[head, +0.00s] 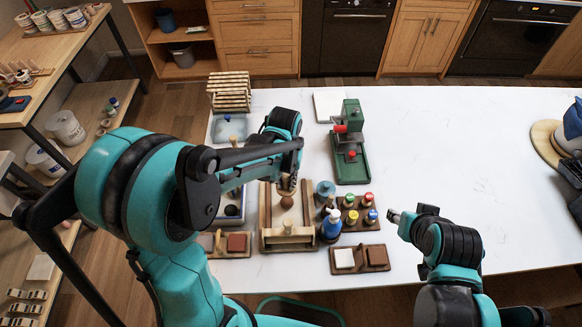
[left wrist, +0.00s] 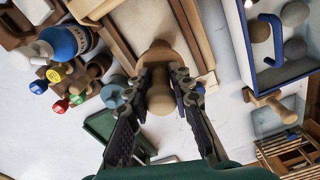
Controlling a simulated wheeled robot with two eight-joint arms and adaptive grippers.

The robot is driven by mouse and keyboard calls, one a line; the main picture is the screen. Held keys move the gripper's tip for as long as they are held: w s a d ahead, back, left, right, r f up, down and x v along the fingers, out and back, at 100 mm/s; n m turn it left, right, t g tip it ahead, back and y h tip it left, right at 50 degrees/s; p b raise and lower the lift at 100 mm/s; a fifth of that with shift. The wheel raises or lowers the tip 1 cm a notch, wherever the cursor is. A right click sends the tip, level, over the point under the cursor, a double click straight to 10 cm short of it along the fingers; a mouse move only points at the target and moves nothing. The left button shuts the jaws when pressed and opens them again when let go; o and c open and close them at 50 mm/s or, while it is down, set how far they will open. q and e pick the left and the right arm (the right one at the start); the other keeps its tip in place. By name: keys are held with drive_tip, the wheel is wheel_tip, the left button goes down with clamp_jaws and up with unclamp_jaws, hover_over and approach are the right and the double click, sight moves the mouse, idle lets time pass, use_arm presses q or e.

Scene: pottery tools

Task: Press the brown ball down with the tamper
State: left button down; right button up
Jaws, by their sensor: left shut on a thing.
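My left gripper (head: 287,184) is over the wooden tray (head: 267,237). In the left wrist view its fingers (left wrist: 167,80) are shut on the wooden tamper (left wrist: 160,98), which has a knob-like handle and a wider round base. The tray's edge also shows there (left wrist: 199,50). In the head view a brown rounded thing, seemingly the brown ball (head: 287,202), is in the tray just below the gripper. I cannot tell if the tamper touches it. In the left wrist view the tamper hides what is under it. My right gripper (head: 394,215) is above the white table, apart from the tools; its finger state is unclear.
A blue bottle (head: 331,227) and a rack of colored-top tools (head: 357,212) stand right of the tray. A green press (head: 350,160) is behind. A blue-edged tray with balls (left wrist: 242,45) lies beside the wooden tray. The table's right part is mostly clear.

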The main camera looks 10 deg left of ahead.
use_arm(q)
drive_tip(key=shift+w+f, duration=0.4)
drive_tip(key=shift+f, duration=0.2)
drive_tip(key=shift+s+f+b, duration=0.3)
drive_tip(key=shift+f+b, duration=0.35)
drive_tip(key=shift+b, duration=0.15)
wheel_tip(320, 180, down, 4)
drive_tip(key=b, duration=0.2)
drive_tip(key=shift+w+r+b, duration=0.15)
drive_tip(key=shift+b, duration=0.15)
use_arm(e)
wheel_tip(320, 180, down, 4)
drive_tip(key=shift+w+f, duration=0.15)
drive_tip(key=shift+f, duration=0.1)
use_arm(q)
drive_tip(key=shift+f, duration=0.2)
use_arm(e)
drive_tip(key=shift+f, duration=0.15)
use_arm(q)
drive_tip(key=shift+f+b, duration=0.35)
drive_tip(key=shift+b, duration=0.15)
use_arm(e)
drive_tip(key=shift+f, duration=0.3)
use_arm(q)
drive_tip(key=shift+f, duration=0.1)
use_arm(e)
drive_tip(key=shift+f, duration=0.15)
